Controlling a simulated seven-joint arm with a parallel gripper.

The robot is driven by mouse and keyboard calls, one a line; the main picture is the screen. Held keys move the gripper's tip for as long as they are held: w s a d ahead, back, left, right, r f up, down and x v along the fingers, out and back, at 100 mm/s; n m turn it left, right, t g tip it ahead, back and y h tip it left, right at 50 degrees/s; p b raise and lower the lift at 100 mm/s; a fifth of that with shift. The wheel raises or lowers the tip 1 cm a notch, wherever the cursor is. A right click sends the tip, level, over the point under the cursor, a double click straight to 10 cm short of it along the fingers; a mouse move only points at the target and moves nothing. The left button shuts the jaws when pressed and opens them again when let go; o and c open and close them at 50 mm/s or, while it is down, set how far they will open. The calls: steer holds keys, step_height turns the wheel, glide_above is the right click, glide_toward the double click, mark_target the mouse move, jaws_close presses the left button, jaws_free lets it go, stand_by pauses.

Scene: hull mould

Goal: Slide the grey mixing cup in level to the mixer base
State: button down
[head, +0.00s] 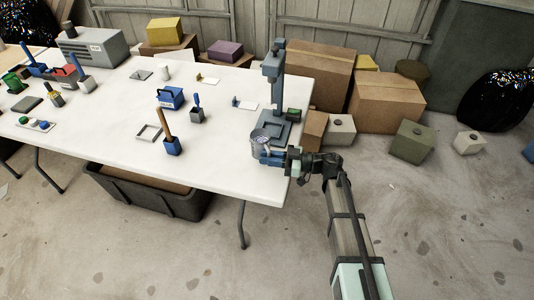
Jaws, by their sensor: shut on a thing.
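The grey mixing cup (260,139) is at the front right corner of the white table. My gripper (268,155) reaches in from the right and is shut on the cup, whose lower right side is partly hidden by the fingers. The cup looks roughly upright. The mixer base (272,127) is a blue-grey plate just behind and right of the cup, with a tall mixer column (277,85) rising at its back. I cannot tell whether the cup touches the base or hangs just in front of it.
A small dark green box (294,114) stands right of the mixer. A blue holder with a wooden handle (172,146) and a square frame (148,133) lie to the left on the table (215,165). Cardboard boxes (388,101) stand on the floor behind.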

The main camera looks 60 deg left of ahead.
steer(key=shift+w+a+f, duration=0.25)
steer(key=shift+w+a, duration=0.45)
steer(key=shift+w+a+f, duration=0.25)
steer(key=shift+w+a, duration=0.45)
steer(key=shift+w+a, duration=0.15)
steer(key=shift+w+a, duration=1.1)
steer(key=shift+w+a, duration=0.1)
steer(key=shift+w+a, duration=1.1)
stand_by(0.3)
steer(key=shift+w+a, duration=1.45)
steer(key=shift+f, duration=1)
stand_by(0.7)
